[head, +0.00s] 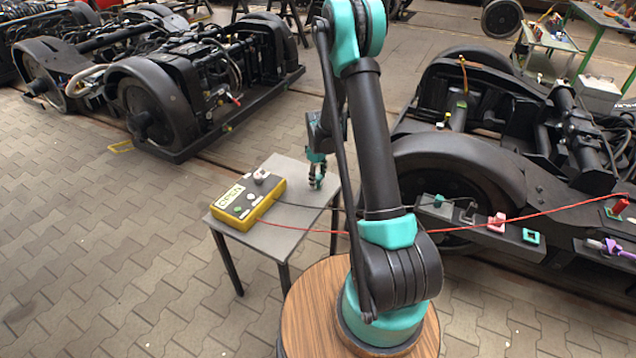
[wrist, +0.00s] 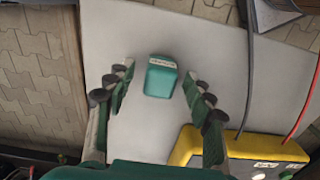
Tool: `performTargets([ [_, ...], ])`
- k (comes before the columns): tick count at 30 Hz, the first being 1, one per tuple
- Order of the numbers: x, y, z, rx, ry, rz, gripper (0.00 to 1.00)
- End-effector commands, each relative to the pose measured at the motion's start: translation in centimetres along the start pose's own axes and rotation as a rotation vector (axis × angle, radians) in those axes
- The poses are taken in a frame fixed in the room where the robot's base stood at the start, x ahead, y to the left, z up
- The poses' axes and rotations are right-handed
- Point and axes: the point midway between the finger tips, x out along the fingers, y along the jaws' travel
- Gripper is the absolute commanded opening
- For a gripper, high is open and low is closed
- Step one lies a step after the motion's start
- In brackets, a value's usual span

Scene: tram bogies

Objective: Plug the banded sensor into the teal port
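A teal block with a pale printed band (wrist: 161,78), likely the banded sensor, lies on the grey table in the wrist view. My gripper (wrist: 158,76) is open, with one finger on each side of the block and gaps between; contact is not visible. In the head view my gripper (head: 316,183) points down over the right part of the table, and the block cannot be made out there. A square teal-framed port (head: 531,237) is on the dark rail at right. A teal piece (head: 438,200) sits further left on that rail.
A yellow tester box (head: 249,202) reading "OPEN" stands on the grey table (head: 296,236). A red cable (head: 325,231) and a dark cable run right from it. A pink piece (head: 497,222), a purple plug (head: 610,245) and a red connector (head: 620,206) are at right.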

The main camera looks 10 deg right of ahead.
Motion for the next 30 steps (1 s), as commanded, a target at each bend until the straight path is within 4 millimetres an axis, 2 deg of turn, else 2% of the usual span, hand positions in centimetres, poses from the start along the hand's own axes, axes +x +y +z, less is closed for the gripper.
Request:
performTargets([
  [1, 0.0, 0.0, 0.0, 0.000, 0.000, 0.000, 0.46],
  [9, 0.0, 0.0, 0.0, 0.000, 0.000, 0.000, 0.12],
  [12, 0.0, 0.0, 0.0, 0.000, 0.000, 0.000, 0.03],
  [23, -0.6, 0.0, 0.0, 0.000, 0.000, 0.000, 0.03],
  [26, -1.4, 0.0, 0.0, 0.000, 0.000, 0.000, 0.03],
  [30, -3.5, 0.0, 0.0, 0.000, 0.000, 0.000, 0.03],
])
